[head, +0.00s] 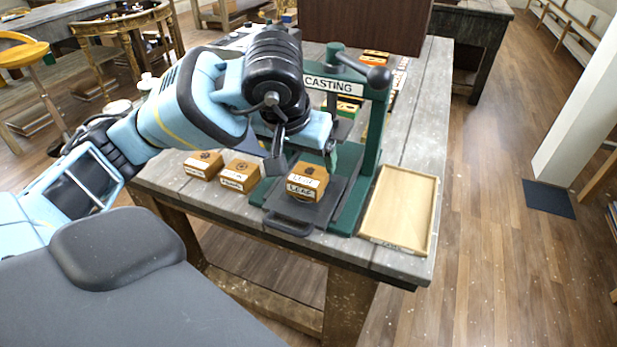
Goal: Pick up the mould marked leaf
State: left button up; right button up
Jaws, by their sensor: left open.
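A brown, block-shaped mould (307,180) with white labels sits on the dark plate (330,211) of a green press marked CASTING. Its label seems to begin with L, but it is too small to read surely. Two similar moulds, a left one (203,165) and a middle one (240,175), stand on the bench to the left of the press; their labels are unreadable. My left gripper (303,168) is open, its fingers pointing down at the mould on the press. I cannot tell whether they touch it. My right gripper is not in view.
The green press frame (374,140) and its lever knob (379,76) stand close to my left gripper. A shallow wooden tray (400,205), empty, lies right of the press on the grey bench (420,120). A dark brown panel (365,22) hides part of the back.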

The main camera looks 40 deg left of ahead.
aim_at(308, 174)
pick_arm(q)
jog(key=shift+x, duration=0.9)
jog(key=shift+w+f, duration=0.1)
jog(key=shift+f, duration=0.05)
jog(key=x, duration=0.4)
jog(key=shift+d+f, duration=0.1)
jog(key=shift+f, duration=0.3)
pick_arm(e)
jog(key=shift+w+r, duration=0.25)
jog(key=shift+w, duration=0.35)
pick_arm(q)
jog(key=shift+c, duration=0.4)
jog(key=c, duration=1)
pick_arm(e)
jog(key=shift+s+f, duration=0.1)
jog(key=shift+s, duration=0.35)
pick_arm(q)
jog(key=shift+r, duration=0.1)
